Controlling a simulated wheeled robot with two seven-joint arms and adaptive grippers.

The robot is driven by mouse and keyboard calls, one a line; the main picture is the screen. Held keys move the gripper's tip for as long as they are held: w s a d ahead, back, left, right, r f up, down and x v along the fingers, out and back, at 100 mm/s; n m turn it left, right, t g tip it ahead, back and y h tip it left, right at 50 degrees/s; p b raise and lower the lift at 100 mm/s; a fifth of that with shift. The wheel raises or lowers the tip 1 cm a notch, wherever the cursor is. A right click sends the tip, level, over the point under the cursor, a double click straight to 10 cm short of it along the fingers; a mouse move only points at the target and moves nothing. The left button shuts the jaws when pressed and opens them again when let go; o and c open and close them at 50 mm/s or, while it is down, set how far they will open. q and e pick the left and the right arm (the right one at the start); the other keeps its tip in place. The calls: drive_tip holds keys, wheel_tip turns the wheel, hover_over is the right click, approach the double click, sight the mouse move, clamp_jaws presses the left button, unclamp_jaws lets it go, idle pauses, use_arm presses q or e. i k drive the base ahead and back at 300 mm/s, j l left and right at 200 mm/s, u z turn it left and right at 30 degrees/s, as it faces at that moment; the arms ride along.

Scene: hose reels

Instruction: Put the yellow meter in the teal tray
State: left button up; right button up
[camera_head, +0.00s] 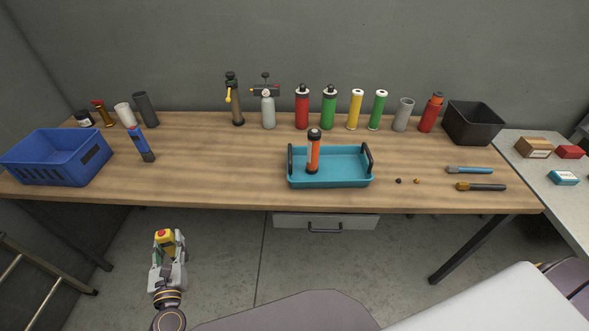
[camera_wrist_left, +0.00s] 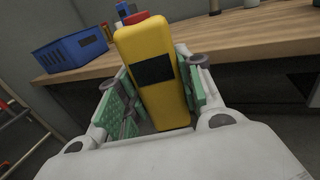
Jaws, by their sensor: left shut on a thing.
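My left gripper (camera_head: 167,258) is low in front of the table, below its front edge, on the left side of the head view. It is shut on the yellow meter (camera_head: 165,240), which has a red top. In the left wrist view the meter (camera_wrist_left: 152,75) stands between the green finger pads, with a dark panel facing the camera. The teal tray (camera_head: 330,181) is on the table, right of the gripper and apart from it. An orange and black cylinder (camera_head: 314,152) stands upright in the tray. My right gripper is not in view.
A blue crate (camera_head: 58,172) is at the table's left end, with a blue and dark tool (camera_head: 142,146) right of it. Several bottles and tubes line the back. The table (camera_head: 220,178) is clear between the blue tool and tray. A ladder (camera_head: 40,280) stands at lower left.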

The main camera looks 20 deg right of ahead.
sight(341, 171)
drive_tip(key=k+l, duration=0.1)
drive_tip(key=l, duration=0.25)
drive_tip(key=k+l, duration=0.1)
drive_tip(key=l, duration=0.25)
drive_tip(key=k+l, duration=0.1)
drive_tip(key=l, duration=0.25)
drive_tip(key=k+l, duration=0.1)
drive_tip(key=l, duration=0.25)
drive_tip(key=z, duration=0.05)
